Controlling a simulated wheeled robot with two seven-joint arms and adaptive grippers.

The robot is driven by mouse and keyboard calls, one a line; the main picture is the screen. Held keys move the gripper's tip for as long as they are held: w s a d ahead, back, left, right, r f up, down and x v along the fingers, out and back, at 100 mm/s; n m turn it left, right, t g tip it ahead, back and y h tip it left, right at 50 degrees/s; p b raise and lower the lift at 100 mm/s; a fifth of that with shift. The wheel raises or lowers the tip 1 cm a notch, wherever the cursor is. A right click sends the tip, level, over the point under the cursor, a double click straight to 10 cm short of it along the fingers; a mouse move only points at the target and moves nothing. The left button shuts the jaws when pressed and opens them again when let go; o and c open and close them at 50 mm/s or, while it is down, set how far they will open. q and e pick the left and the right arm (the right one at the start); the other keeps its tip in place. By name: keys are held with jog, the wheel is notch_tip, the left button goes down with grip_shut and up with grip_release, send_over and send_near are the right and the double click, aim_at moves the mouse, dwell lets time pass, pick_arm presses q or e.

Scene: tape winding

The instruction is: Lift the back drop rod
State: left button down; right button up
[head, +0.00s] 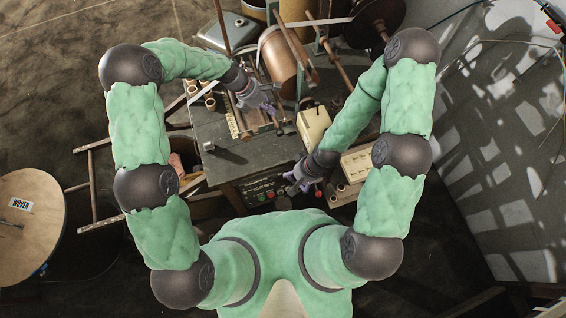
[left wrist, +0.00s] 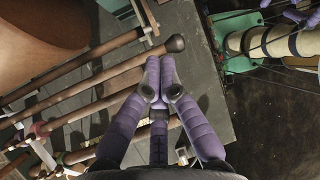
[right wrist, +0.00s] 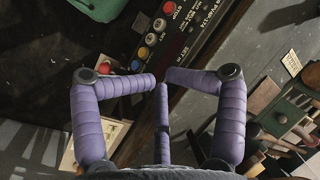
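Several brown rods run across the left half of the left wrist view, and I cannot tell which is the back drop rod. One rod ends in a dark round knob (left wrist: 175,43), just above my fingertips. My left gripper (head: 256,97) is over the back half of the grey machine table. In its wrist view (left wrist: 158,65) the fingers are drawn together. Whether a rod lies between them is hidden. My right gripper (head: 303,187) is empty, with its fingers spread, near the control panel at the table's front. It also shows in the right wrist view (right wrist: 160,78).
The machine's table top (head: 240,155) has a bare area at the front left. A control panel (right wrist: 185,30) with coloured buttons is below the right gripper. A copper-coloured roll (head: 279,62) and slanted rods crowd the back. A cream box (head: 314,125) stands right of centre.

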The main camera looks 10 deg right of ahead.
pick_arm(q)
jog(key=shift+g, duration=0.6)
jog(key=s+f, duration=0.2)
jog(key=s, duration=0.1)
jog(key=shift+s+f, duration=0.25)
jog(key=shift+s, duration=0.05)
pick_arm(e)
jog(key=shift+s, duration=0.3)
pick_arm(q)
jog(key=shift+p, duration=0.3)
jog(key=shift+r, duration=0.1)
